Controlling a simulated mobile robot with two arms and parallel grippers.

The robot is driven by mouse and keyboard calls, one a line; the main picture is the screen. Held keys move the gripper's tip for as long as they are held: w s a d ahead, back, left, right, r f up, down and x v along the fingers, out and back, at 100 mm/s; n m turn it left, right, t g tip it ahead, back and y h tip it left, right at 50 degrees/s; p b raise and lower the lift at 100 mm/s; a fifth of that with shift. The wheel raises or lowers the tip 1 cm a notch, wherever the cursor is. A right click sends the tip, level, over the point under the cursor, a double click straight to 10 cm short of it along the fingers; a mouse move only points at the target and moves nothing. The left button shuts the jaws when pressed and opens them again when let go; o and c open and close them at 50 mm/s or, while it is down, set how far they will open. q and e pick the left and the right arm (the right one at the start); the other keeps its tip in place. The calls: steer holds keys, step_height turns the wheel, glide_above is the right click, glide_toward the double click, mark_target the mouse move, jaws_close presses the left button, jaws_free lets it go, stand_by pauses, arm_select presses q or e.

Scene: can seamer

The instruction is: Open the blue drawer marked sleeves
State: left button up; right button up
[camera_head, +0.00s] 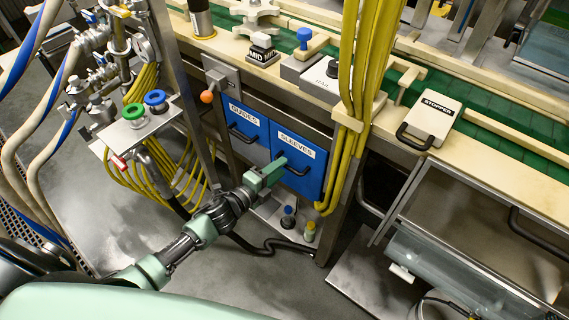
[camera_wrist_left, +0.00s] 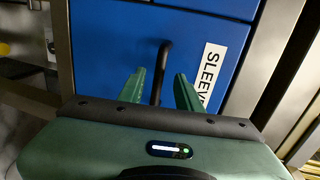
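The blue drawer marked SLEEVES (camera_head: 311,184) is closed, flush in the frame under the bench, right of the blue drawer marked GUIDES (camera_head: 240,118). Its dark bar handle (camera_head: 297,171) crosses the front below the white label. My left gripper (camera_head: 277,164) is at this drawer's front, at the left end of the handle. In the left wrist view, the two green fingers (camera_wrist_left: 160,85) are apart, with the black handle (camera_wrist_left: 164,62) between them and the blue drawer front (camera_wrist_left: 120,35) behind. I cannot tell whether either finger touches the handle. My right gripper is out of view.
Yellow cables (camera_head: 352,110) run down the post right of the drawers. An orange-knobbed lever (camera_head: 207,96) sticks out at the upper left of the drawers.

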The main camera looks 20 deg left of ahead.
arm_select(q)
steer(key=shift+x, duration=1.6)
steer(key=shift+a, duration=0.1)
jaws_close()
steer(key=shift+f, duration=0.1)
